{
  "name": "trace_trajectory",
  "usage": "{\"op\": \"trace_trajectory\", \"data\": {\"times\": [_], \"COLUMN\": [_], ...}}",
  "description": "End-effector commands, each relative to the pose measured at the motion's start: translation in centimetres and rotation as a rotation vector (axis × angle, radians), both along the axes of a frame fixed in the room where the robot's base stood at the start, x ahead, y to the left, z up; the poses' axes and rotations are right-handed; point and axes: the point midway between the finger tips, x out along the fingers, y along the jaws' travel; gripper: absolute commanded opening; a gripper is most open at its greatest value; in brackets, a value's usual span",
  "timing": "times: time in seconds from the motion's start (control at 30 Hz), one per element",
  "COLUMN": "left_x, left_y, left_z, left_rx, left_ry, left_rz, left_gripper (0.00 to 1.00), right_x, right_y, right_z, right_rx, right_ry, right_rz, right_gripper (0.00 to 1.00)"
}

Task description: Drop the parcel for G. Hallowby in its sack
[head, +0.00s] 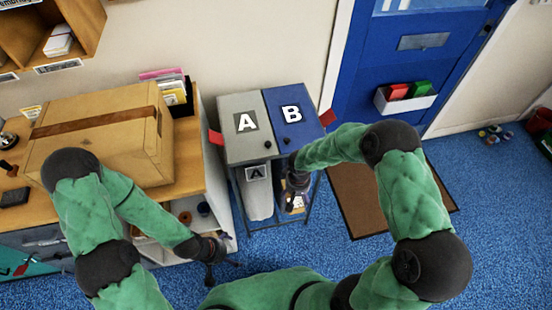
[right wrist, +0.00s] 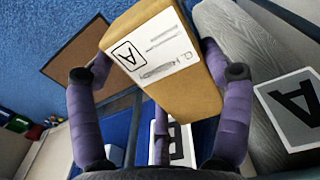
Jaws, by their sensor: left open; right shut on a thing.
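A brown parcel (right wrist: 205,90) is held between the purple fingers of my right gripper (right wrist: 160,75). Its white label shows a boxed letter A; the written name is too small to read. In the head view my right gripper (head: 296,190) is low in front of the stand's B side and mostly hides the parcel. The grey sack A (head: 257,200) hangs under the grey lid A (head: 238,105); it also shows right of the parcel in the right wrist view (right wrist: 240,40). The blue lid B (head: 305,128) is beside lid A. My left gripper (head: 210,270) is open and empty.
A large taped carton (head: 90,115) stands on the wooden counter (head: 190,150) at left. A brown mat (head: 355,205) lies before the blue door (head: 400,75). Small items lie on the floor at far right. Blue carpet is clear around the mat.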

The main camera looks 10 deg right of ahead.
Motion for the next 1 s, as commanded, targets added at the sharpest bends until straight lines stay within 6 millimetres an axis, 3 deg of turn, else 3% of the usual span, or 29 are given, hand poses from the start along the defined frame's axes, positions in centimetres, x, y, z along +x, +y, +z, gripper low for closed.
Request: {"op": "trace_trajectory", "data": {"times": [0.2,0.5,0.77,1.0], "left_x": [0.0,0.0,0.0,0.0], "left_y": [0.0,0.0,0.0,0.0], "left_z": [0.3,1.4,4.3,8.0], "left_rx": [0.000,0.000,0.000,0.000], "left_ry": [0.000,0.000,0.000,0.000], "left_rz": [0.000,0.000,0.000,0.000], "left_gripper": [1.00,1.00,1.00,1.00], "right_x": [2.8,4.8,8.2,12.5], "right_y": [-0.3,0.5,1.3,2.9], "right_z": [7.2,15.2,19.8,25.0], "right_rx": [-0.014,0.007,0.005,0.003], "right_ry": [-0.013,-0.004,-0.001,-0.003], "right_rz": [-0.010,-0.011,-0.038,-0.079], "right_gripper": [0.39,0.39,0.39,0.39]}}
